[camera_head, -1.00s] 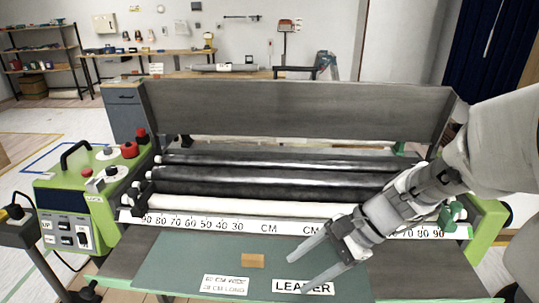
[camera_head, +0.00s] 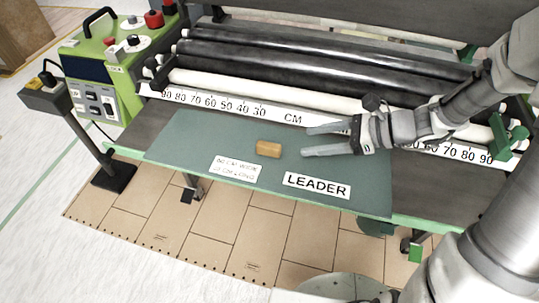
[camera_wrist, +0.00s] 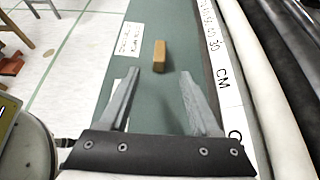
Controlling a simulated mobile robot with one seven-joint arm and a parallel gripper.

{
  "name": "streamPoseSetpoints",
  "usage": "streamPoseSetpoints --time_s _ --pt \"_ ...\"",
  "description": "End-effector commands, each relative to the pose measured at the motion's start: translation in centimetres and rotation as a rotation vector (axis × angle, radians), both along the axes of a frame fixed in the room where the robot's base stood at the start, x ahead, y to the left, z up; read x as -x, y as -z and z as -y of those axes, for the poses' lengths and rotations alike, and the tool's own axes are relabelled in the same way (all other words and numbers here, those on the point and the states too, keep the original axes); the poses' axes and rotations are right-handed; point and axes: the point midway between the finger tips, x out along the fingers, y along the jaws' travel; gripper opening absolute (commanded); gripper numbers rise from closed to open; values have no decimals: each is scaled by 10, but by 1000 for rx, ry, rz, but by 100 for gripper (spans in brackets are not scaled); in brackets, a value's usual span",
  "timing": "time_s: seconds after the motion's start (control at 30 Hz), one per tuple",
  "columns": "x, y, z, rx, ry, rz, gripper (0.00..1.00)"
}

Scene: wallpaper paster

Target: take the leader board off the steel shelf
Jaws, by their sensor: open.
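The leader board (camera_head: 340,172) is a flat green sheet lying on the grey steel shelf (camera_head: 140,138) in front of the rollers. It bears a white LEADER label and a smaller white size label (camera_head: 236,168). A small tan block (camera_head: 268,149) stands on the board near its middle; it also shows in the wrist view (camera_wrist: 159,57). My gripper (camera_head: 305,141) is open and empty, above the board, its fingers pointing left towards the block and apart from it. In the wrist view, my gripper (camera_wrist: 160,82) has the block beyond and between its fingertips.
A centimetre scale (camera_head: 225,105) runs along the back of the shelf, with black and white rollers (camera_head: 290,65) behind it. A green control box (camera_head: 108,75) stands at the left, with a post-mounted grey box (camera_head: 48,95) nearby.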

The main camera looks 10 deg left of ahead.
Motion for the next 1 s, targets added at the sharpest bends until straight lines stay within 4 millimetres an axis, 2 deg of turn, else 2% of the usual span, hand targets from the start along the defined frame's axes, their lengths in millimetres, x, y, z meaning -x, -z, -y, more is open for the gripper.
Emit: streamPoseSetpoints --time_s 0.1,0.3,0.57,0.8,1.0 --pt "-1 16 -24 0 -4 -1 64" --pt "-4 31 -54 1 -3 -1 64" --pt "-5 40 -70 1 -3 1 64" --pt "-7 55 -102 0 -4 0 64" --pt "-8 57 -109 1 -1 2 64"
